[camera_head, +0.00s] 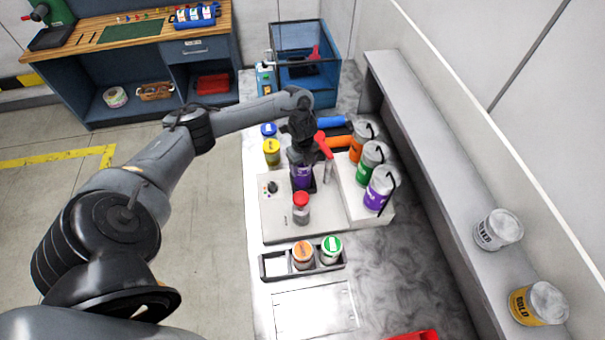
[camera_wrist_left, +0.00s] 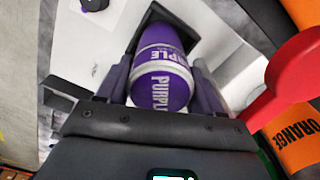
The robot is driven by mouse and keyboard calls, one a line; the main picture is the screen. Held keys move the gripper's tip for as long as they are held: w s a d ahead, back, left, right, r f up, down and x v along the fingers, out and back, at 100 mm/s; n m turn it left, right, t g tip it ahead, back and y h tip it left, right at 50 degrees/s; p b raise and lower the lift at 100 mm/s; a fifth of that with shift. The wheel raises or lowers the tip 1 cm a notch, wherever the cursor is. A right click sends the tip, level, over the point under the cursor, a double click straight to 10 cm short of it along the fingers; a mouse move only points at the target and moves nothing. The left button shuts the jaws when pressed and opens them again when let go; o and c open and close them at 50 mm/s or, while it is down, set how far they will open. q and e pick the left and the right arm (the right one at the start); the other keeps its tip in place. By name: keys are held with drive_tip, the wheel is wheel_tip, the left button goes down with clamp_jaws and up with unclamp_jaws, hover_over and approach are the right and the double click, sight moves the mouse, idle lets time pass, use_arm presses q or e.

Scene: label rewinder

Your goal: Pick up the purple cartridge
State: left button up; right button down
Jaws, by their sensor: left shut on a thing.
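The purple cartridge (camera_wrist_left: 162,80) is marked PURPLE and sits between the two fingers of my left gripper (camera_wrist_left: 163,92) in the left wrist view. The fingers are shut on it from both sides. In the head view the purple cartridge (camera_head: 302,176) shows below my left gripper (camera_head: 302,158), over a dark square part of the light machine. I cannot tell whether its lower end still touches the machine. My right gripper is not in view.
A red lever (camera_head: 323,144) stands close beside the gripper. Orange, green and purple canisters (camera_head: 382,188) stand to the right. A red-capped cartridge (camera_head: 301,208) stands in front. A dark tray (camera_head: 262,268) holds orange and green cartridges. Blue and yellow cartridges (camera_head: 271,152) stand left.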

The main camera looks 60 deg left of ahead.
use_arm(q)
clamp_jaws()
drive_tip(key=shift+r, duration=0.1)
